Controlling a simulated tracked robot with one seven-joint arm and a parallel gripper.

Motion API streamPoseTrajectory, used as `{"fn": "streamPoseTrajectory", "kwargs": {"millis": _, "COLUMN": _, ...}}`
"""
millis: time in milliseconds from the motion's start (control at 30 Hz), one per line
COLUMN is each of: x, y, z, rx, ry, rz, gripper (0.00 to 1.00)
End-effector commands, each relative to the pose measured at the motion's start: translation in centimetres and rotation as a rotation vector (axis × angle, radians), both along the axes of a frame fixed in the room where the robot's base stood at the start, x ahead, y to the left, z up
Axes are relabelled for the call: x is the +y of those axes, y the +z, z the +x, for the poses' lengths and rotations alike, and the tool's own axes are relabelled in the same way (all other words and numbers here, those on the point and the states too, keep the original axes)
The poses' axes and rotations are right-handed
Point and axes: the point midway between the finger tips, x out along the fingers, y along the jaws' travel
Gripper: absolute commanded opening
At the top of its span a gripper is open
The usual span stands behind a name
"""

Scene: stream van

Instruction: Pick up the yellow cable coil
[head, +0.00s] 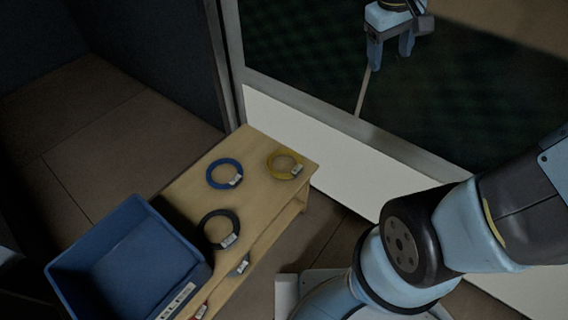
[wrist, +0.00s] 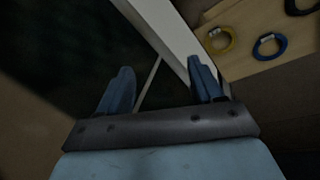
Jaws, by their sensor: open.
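The yellow cable coil (head: 284,165) lies flat at the far right end of a small wooden bench, with a pale tag on its right side. It also shows in the wrist view (wrist: 219,40), beyond the right finger. My gripper (head: 390,60) is open and empty, high up in front of the dark panel, well apart from the coil. In the wrist view my gripper (wrist: 160,88) has its two blue fingers spread with nothing between them.
On the wooden bench (head: 185,190) lie a blue coil (head: 224,173) and a black coil (head: 218,229), both tagged. A blue bin (head: 75,265) stands at the left front. A white board (head: 330,150) and a grey frame rise behind the bench. A thin pale rod (head: 363,92) shows below my gripper.

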Motion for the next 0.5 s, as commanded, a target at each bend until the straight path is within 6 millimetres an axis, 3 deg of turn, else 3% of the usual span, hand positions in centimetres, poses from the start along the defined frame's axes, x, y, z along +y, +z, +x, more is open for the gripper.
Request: {"fn": "streamPoseTrajectory", "kwargs": {"millis": 500, "x": 5.6, "y": -9.8, "z": 7.7, "rx": 0.238, "ry": 0.330, "rz": -0.336, "gripper": 0.66}}
